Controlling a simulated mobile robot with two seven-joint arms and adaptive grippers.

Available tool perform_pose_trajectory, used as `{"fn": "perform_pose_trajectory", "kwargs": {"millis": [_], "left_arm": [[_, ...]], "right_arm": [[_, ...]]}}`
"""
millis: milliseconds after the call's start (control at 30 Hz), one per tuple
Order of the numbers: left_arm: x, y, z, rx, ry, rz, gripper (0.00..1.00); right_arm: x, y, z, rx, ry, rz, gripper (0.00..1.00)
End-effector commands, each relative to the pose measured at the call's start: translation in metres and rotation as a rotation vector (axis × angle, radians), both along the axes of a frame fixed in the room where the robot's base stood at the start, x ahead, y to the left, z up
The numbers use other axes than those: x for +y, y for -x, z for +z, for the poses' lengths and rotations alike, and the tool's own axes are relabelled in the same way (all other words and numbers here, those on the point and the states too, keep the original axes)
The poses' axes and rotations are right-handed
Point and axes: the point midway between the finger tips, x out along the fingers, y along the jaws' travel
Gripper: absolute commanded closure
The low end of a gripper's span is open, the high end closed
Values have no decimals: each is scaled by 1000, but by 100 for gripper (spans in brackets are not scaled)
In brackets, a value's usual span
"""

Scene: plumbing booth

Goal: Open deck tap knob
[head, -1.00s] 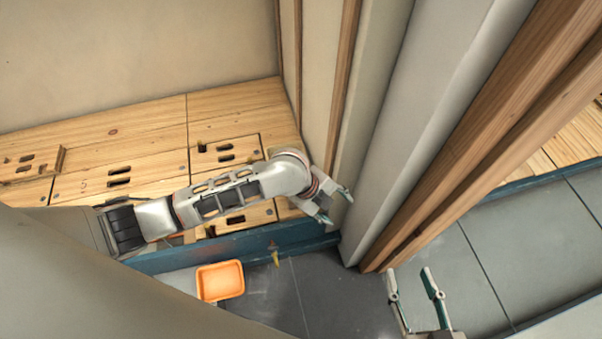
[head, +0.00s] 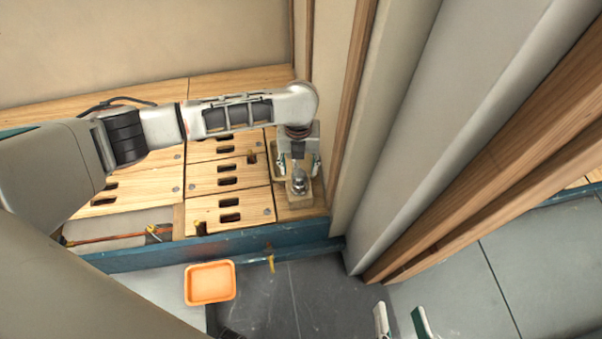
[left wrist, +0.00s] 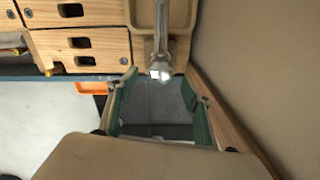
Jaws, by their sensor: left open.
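The deck tap (head: 300,183) is a small shiny metal fitting on a wooden corner block by the wall. In the left wrist view its metal body (left wrist: 161,40) comes in from the top and ends in a bright rounded part (left wrist: 161,71). I cannot tell the knob apart from the rest of the tap. My left gripper (head: 299,168) is open at the tap, fingers pointing down. In the left wrist view its green-padded fingers (left wrist: 158,80) stand either side of the tap's line, with no visible contact. My right gripper (head: 401,322) is open and empty at the bottom edge.
Wooden deck panels (head: 228,175) with slots lie left of the tap. A blue beam (head: 200,251) edges the deck. An orange tray (head: 210,283) is on the grey floor below. A wall and wooden posts (head: 480,165) stand close on the right.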

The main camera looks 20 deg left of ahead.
Motion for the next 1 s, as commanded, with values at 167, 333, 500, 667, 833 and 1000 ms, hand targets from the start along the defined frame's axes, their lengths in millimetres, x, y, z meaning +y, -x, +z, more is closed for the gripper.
{"fn": "perform_pose_trajectory", "kwargs": {"millis": [167, 333, 500, 667, 833, 1000], "left_arm": [[-1, 6, -37, 13, 1, 1, 50], [-1, 3, -47, 6, 3, 2, 50], [-1, 1, -47, 0, 2, 2, 50], [-1, 0, -46, -1, 3, 2, 50], [-1, 0, -46, -1, 2, 2, 89], [-1, 0, -46, 0, 2, 4, 89]], "right_arm": [[17, 10, -11, 50, -132, -39, 60], [25, 11, -10, 64, -208, -67, 60], [27, 10, -7, 63, -230, -73, 60], [27, 10, -7, 61, -229, -74, 60], [27, 10, -7, 61, -229, -74, 60], [27, 10, -6, 60, -228, -73, 60]]}}
